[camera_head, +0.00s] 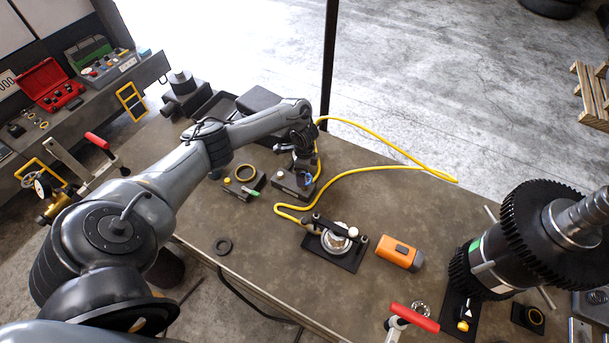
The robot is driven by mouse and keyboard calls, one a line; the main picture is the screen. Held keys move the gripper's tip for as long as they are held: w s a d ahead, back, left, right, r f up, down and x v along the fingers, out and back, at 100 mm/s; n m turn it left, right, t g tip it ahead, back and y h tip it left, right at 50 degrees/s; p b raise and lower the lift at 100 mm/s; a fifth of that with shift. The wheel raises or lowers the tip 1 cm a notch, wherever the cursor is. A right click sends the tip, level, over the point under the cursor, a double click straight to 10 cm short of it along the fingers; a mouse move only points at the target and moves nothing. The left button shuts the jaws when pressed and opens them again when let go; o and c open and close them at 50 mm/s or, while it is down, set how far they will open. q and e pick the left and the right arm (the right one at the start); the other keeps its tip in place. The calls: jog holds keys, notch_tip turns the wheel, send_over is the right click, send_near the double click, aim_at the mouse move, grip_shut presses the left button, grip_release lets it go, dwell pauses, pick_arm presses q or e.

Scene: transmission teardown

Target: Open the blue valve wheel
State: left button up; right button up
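Most of the wheel is hidden behind my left gripper (303,168). My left arm reaches in from the left, and its gripper points down right over this block, at or very close to the wheel. The fingers are dark and small here, so I cannot tell whether they are open, shut or touching the wheel. My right gripper is not in view.
A yellow hose (365,169) loops over the bench beside the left gripper. A black fixture with a round metal part (336,240), an orange device (399,253) and a large geared shaft (515,240) stand to the right.

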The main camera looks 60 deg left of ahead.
pick_arm(q)
notch_tip(320, 180, up, 8)
jog(key=shift+f+p, duration=0.15)
jog(key=shift+p, duration=0.2)
dwell(0.4)
